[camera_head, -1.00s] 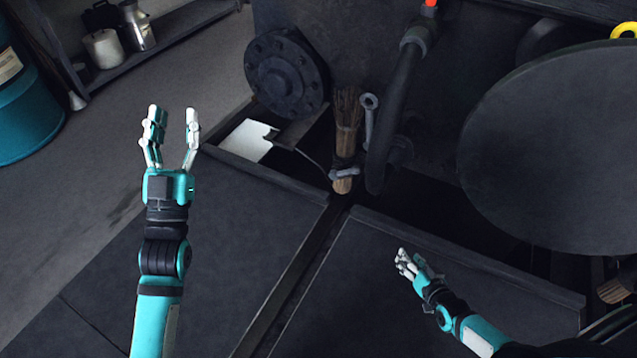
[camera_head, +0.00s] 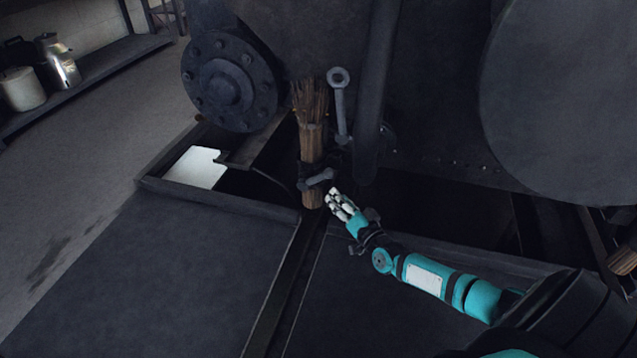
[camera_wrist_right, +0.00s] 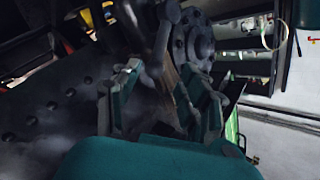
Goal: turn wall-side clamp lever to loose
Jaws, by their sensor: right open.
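A small grey clamp lever (camera_head: 318,180) with a rounded knob lies across a brown bundle of twigs (camera_head: 312,140) in the head view. I cannot tell for sure that it is the wall-side one. A longer grey lever with a ring end (camera_head: 339,105) stands upright to the right of the bundle. My right gripper (camera_head: 338,202) is open, just below and right of the small lever, with no clear contact. In the right wrist view its spread fingers (camera_wrist_right: 165,100) flank dim grey and brown parts. My left gripper is out of view.
A dark pipe (camera_head: 375,95) and a large round disc (camera_head: 565,100) stand to the right. A bolted flange (camera_head: 230,82) is behind left. A white sheet (camera_head: 196,167) lies in the recess. Dark floor panels (camera_head: 220,255) in front are clear.

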